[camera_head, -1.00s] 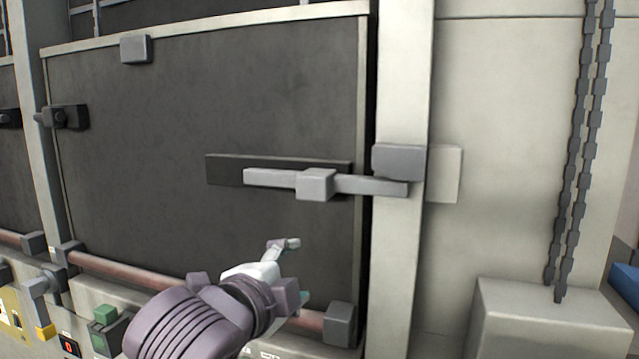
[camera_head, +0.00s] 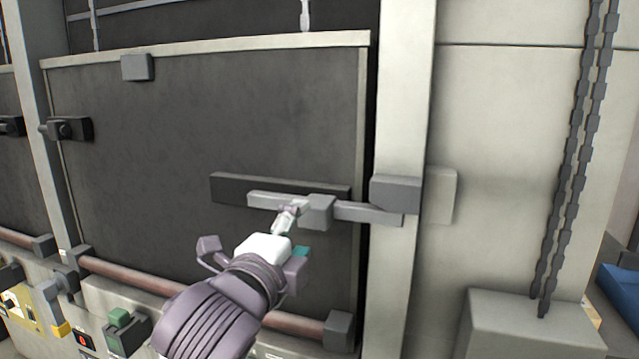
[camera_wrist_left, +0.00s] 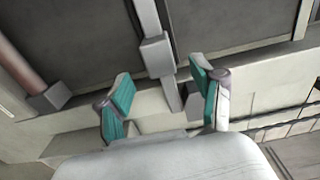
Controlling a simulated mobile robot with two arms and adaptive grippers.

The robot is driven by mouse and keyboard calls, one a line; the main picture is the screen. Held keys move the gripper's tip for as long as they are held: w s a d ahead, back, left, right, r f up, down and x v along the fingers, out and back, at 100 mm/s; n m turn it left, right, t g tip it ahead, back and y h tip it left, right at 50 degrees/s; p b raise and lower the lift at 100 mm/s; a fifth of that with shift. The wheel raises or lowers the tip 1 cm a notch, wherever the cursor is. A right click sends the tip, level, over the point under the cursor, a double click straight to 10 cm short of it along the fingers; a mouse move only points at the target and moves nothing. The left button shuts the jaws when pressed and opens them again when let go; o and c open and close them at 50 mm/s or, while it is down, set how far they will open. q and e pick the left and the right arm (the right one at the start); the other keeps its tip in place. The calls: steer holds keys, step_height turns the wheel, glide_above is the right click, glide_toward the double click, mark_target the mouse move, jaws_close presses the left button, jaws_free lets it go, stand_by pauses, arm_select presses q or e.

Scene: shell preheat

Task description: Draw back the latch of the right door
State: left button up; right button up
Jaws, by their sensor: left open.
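The dark door panel (camera_head: 150,170) fills the middle of the head view. Its latch is a light grey bar (camera_head: 365,212) with a square block handle (camera_head: 318,212), on a dark backing strip (camera_head: 235,187). The bar's right end reaches across the door edge onto the pale post, by a grey keeper block (camera_head: 397,193). My left gripper (camera_head: 258,238) is open in front of the door, just left of and below the handle. In the left wrist view, the handle block (camera_wrist_left: 157,55) shows between and beyond the open teal-padded fingers (camera_wrist_left: 163,95). I cannot tell whether they touch it.
A reddish rail (camera_head: 140,280) with grey end brackets (camera_head: 338,328) runs below the door. Green-topped controls (camera_head: 120,322) sit at lower left. Chains (camera_head: 572,170) hang at right above a pale box (camera_head: 530,325).

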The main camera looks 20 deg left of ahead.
mark_target(320, 210)
arm_select(q)
steer(key=w+p, duration=0.1)
steer(key=p, duration=0.1)
steer(key=shift+w+r+p, duration=0.2)
steer(key=shift+p, duration=0.15)
steer(key=w, duration=0.2)
steer(key=w+p, duration=0.1)
steer(key=w, duration=0.5)
steer(key=shift+w+d+f, duration=0.1)
steer(key=shift+d+f, duration=0.1)
steer(key=shift+f, duration=0.1)
arm_select(e)
step_height(320, 210, up, 6)
steer(key=shift+f, duration=0.25)
steer(key=shift+a, duration=0.1)
arm_select(q)
steer(key=shift+c, duration=0.9)
jaws_close()
